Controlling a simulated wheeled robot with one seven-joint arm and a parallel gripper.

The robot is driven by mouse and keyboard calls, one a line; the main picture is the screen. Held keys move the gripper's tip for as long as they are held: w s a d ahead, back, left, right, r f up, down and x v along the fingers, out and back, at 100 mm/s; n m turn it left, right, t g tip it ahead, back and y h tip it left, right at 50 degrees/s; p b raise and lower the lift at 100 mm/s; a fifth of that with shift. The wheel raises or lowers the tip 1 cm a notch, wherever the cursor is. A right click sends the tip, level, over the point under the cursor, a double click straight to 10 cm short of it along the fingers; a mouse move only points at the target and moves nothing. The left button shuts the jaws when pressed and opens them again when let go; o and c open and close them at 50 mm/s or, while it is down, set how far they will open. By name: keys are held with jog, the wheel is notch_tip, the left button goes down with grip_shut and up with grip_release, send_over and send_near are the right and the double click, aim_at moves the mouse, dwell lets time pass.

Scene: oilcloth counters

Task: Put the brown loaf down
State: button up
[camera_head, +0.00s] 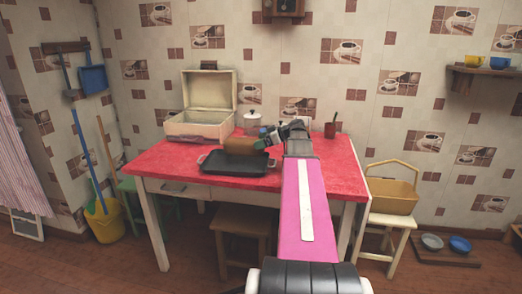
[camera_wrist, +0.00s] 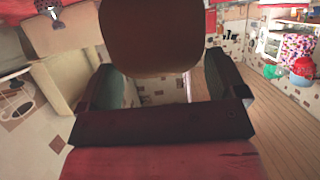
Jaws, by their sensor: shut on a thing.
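The brown loaf (camera_head: 238,144) is held over the back of a black tray (camera_head: 215,164) on the red table (camera_head: 330,180). I cannot tell whether the loaf touches the tray. My gripper (camera_head: 262,144) reaches it from the right and is shut on it. In the wrist view the loaf (camera_wrist: 150,38) fills the top middle, between the two dark fingers. The loaf's far end is cut off by that view's top edge.
An open cream bread box (camera_head: 198,131) stands at the table's back left. A white lidded jar (camera_head: 252,122) stands behind the loaf. A red cup (camera_head: 330,130) stands back right. A yellow basket (camera_head: 393,199) sits on a stool beside the table. The table's front right is partly clear.

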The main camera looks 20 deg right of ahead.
jog(key=shift+f, duration=1.95)
jog(key=o, duration=0.9)
jog(key=v, duration=1.2)
jog(key=shift+s, duration=0.1)
